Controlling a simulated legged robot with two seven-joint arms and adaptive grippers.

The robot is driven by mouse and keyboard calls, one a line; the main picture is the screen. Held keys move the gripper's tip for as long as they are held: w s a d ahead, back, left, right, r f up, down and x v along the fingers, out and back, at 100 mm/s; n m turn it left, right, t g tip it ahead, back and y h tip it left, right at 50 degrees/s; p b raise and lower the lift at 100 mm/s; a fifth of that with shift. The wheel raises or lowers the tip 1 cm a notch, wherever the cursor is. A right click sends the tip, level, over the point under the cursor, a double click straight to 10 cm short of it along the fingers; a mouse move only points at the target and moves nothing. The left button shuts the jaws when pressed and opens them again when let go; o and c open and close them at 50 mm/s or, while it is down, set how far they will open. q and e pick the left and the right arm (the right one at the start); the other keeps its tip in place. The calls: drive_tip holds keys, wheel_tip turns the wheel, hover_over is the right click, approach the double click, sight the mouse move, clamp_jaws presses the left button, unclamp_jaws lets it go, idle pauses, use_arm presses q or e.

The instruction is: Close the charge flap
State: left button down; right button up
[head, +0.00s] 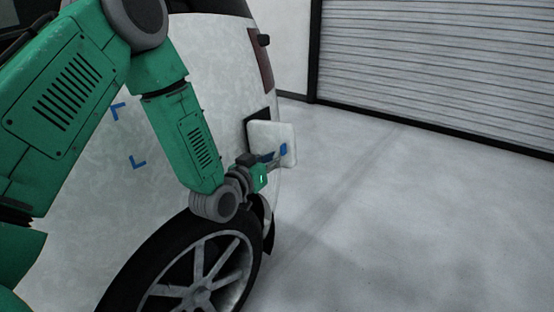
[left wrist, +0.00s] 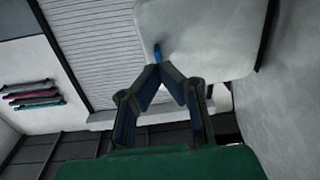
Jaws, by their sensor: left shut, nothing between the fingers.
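The white charge flap (head: 288,133) stands open, sticking out from the side of the white car (head: 225,60) above the rear wheel. A dark opening (head: 257,117) shows behind it. The flap carries a small blue mark. My left gripper (head: 279,154) is at the flap's lower part, by the blue mark. In the left wrist view the flap (left wrist: 210,35) fills the top, and my left gripper's fingertips (left wrist: 167,70) meet with nothing between them, just below the blue mark (left wrist: 157,52). Whether they touch the flap I cannot tell. My right gripper is not in view.
The rear wheel (head: 200,285) is just below my left wrist. Grey floor (head: 420,220) lies open to the right, with a roller shutter (head: 440,60) behind. Coloured rolls (left wrist: 32,95) hang on the wall in the left wrist view.

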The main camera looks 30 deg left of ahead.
use_arm(q)
drive_tip(key=shift+w, duration=0.85)
drive_tip(key=shift+d, duration=0.15)
drive_tip(key=shift+w, duration=0.15)
